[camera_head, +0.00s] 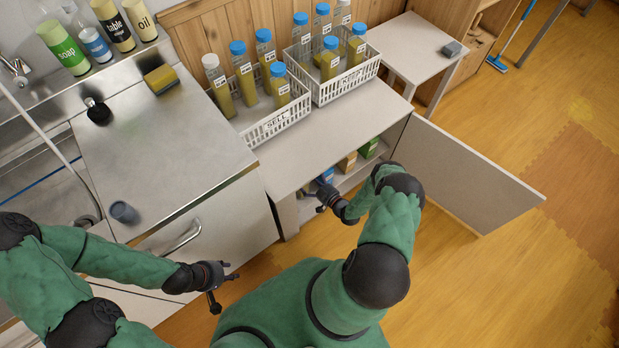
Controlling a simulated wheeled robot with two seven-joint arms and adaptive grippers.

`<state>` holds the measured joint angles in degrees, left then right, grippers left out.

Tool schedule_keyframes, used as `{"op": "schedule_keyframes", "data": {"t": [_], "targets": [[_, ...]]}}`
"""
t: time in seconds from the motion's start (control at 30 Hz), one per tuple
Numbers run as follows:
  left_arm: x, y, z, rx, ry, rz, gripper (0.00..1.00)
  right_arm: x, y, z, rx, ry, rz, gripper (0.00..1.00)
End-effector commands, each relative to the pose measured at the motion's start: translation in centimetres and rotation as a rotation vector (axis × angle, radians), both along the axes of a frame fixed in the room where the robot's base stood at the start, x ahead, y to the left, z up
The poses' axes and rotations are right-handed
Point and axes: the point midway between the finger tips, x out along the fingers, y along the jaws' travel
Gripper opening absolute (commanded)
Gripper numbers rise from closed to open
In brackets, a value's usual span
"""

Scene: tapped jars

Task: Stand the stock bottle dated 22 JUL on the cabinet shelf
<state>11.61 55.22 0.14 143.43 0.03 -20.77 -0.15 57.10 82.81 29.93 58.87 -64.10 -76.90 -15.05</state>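Several stock bottles with yellow-green contents stand in two white crates on the cabinet top. The front crate (275,126) reads SELL and holds a white-capped bottle (217,84) and blue-capped ones (245,80). The rear crate (347,84) seems to read KEEP and holds more bottles (329,62). The date labels are too small to read. The cabinet shelf (347,183) is partly hidden by my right arm. My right gripper (311,200) is at the cabinet opening, its fingers apart, with no bottle visible in it. My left gripper (227,291) is open and empty in front of the sink unit.
The cabinet door (465,178) stands open to the right. Inside are a blue item (325,176), a brown box (348,162) and a green box (369,148).

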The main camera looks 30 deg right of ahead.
Motion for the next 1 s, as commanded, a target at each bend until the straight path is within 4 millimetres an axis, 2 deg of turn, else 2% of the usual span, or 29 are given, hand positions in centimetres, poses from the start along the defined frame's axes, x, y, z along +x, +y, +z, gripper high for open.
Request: {"op": "schedule_keyframes", "data": {"t": [1.0], "targets": [[0.0, 0.0, 0.4, 0.0, 0.0, 0.0, 0.39, -3.0, -0.5, 0.4, 0.0, 0.0, -0.001, 1.0]]}}
